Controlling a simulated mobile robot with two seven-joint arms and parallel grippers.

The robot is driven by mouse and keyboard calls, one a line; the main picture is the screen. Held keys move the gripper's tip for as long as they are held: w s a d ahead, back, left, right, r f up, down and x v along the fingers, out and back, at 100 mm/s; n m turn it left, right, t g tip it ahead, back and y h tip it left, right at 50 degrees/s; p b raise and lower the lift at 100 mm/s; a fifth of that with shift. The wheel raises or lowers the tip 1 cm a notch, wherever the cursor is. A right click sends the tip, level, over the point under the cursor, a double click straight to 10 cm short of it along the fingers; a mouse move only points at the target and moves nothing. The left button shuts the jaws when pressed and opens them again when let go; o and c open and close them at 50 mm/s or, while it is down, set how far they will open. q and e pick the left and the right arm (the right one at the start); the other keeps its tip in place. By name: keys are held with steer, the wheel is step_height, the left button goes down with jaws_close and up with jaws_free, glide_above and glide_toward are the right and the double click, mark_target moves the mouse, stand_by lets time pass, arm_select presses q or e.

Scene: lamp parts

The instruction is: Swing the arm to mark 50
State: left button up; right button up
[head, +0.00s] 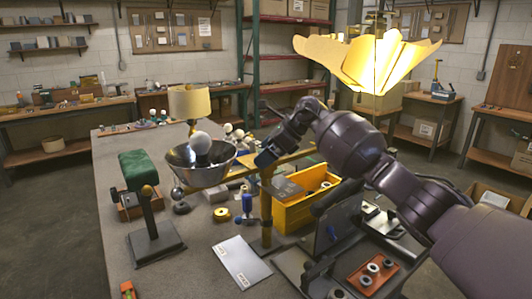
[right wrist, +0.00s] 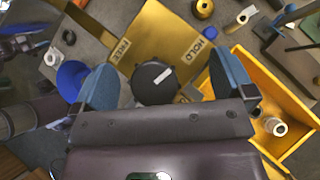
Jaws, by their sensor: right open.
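A lamp with a metal bowl shade (head: 185,172) and a white bulb (head: 200,143) sits at the left end of a brass arm (head: 298,155). A brass post (head: 266,215) stands under the arm. My right gripper (head: 266,158) is open over the post. In the right wrist view, its blue fingers (right wrist: 165,75) are spread on either side of a round black knob (right wrist: 153,83) with a white mark. I cannot tell whether they touch it. The brass plate (right wrist: 165,38) around the knob bears the words FREE and HOLD. I cannot read a mark 50. My left gripper is out of view.
A yellow bin (head: 300,212) stands right of the post. A white card (head: 240,262) lies in front on the grey table. A black stand (head: 152,235) and a green cushion (head: 138,168) are at left. A glowing yellow shade (head: 365,60) hangs at upper right.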

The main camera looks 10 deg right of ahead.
steer(key=shift+s, duration=0.3)
steer(key=c, duration=1.8)
